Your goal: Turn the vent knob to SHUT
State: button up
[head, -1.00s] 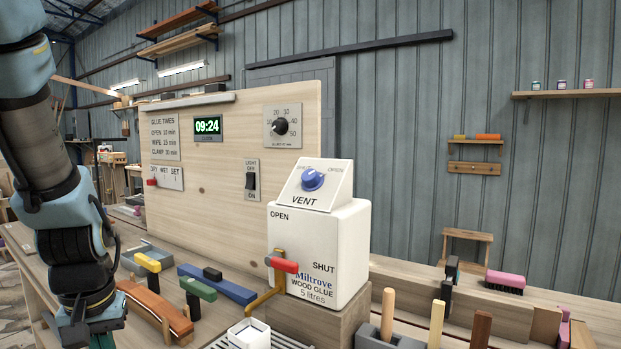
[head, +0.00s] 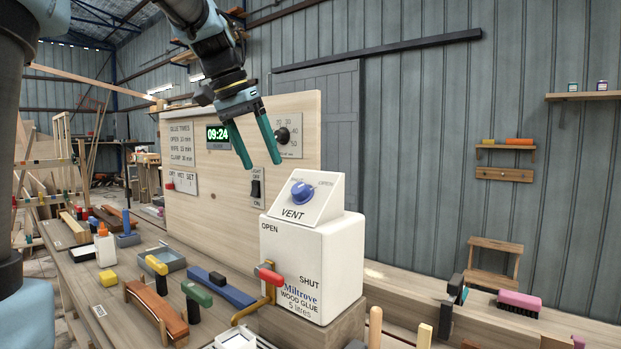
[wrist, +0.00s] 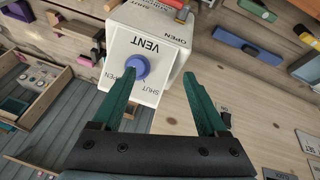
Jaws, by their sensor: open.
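The blue vent knob (head: 303,192) sits on the sloped white vent face (head: 312,212) on top of the white glue container (head: 320,262). The labels SHUT at its left and OPEN at its right are partly readable in the head view. The knob's pointer direction is too small to tell. My gripper (head: 262,166) is open and empty, above and left of the knob in the head view. In the wrist view the knob (wrist: 139,66) lies near the left fingertip of my gripper (wrist: 165,78), with the fingers spread wide and nothing between them.
A red-handled tap lever (head: 270,277) is on the container's front. Behind stands a wooden panel (head: 225,222) with a light switch (head: 256,188), dial and clock. Clamps, a blue plane and blocks crowd the bench at left. Space above the container is free.

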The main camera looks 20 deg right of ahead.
aim_at(297, 188)
jog(key=s+d+r+m, duration=0.1)
jog(key=s+d+r, duration=0.1)
jog(key=d+r, duration=0.1)
jog(key=shift+h, duration=0.3)
jog(key=p+x, duration=0.2)
jog(key=x, duration=0.8)
jog(key=shift+w, duration=0.1)
grip_shut()
